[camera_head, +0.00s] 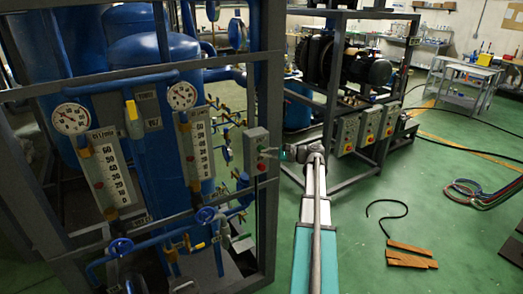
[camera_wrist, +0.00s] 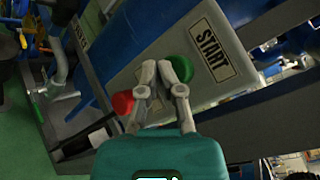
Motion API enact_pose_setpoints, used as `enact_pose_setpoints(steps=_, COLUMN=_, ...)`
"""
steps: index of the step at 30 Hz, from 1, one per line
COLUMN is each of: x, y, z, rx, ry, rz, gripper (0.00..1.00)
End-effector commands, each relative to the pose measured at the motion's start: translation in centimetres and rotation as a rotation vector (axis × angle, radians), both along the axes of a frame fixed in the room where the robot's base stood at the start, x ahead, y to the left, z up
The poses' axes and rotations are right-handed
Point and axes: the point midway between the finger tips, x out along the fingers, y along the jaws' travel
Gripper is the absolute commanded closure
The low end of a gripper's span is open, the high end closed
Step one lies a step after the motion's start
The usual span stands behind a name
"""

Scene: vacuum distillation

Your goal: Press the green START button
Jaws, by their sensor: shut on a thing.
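The grey control box (camera_head: 256,139) is fixed to the frame post. It also fills the middle of the wrist view (camera_wrist: 215,85), tilted. It bears a green button (camera_wrist: 183,67) beside a black-framed START label (camera_wrist: 212,51), and a red button (camera_wrist: 122,103) lower left. My gripper (camera_wrist: 157,73) has its fingers drawn close together, tips in front of the box. The right fingertip overlaps the green button's left edge; I cannot tell whether it touches. What lies between the fingers is too small to make out. In the head view my gripper (camera_head: 270,152) points left at the box.
Dark frame bars (camera_head: 268,80) with blue tanks (camera_head: 150,60), gauges and valves stand on the left. A second rack (camera_head: 340,120) with several grey control boxes is behind my arm. Brown boards (camera_head: 411,255), a black hose and coiled cables (camera_head: 485,193) lie on the green floor at right.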

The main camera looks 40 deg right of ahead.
Motion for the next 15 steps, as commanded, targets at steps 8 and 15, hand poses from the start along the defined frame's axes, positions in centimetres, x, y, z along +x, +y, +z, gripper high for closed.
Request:
enact_pose_setpoints(steps=8, x=-2.0, y=0.4, z=0.0, rx=0.000, ry=0.000, rz=0.000, gripper=1.00)
enact_pose_setpoints(steps=15, x=-3.7, y=0.7, z=0.0, rx=0.000, ry=-0.001, rz=-0.001, gripper=1.00)
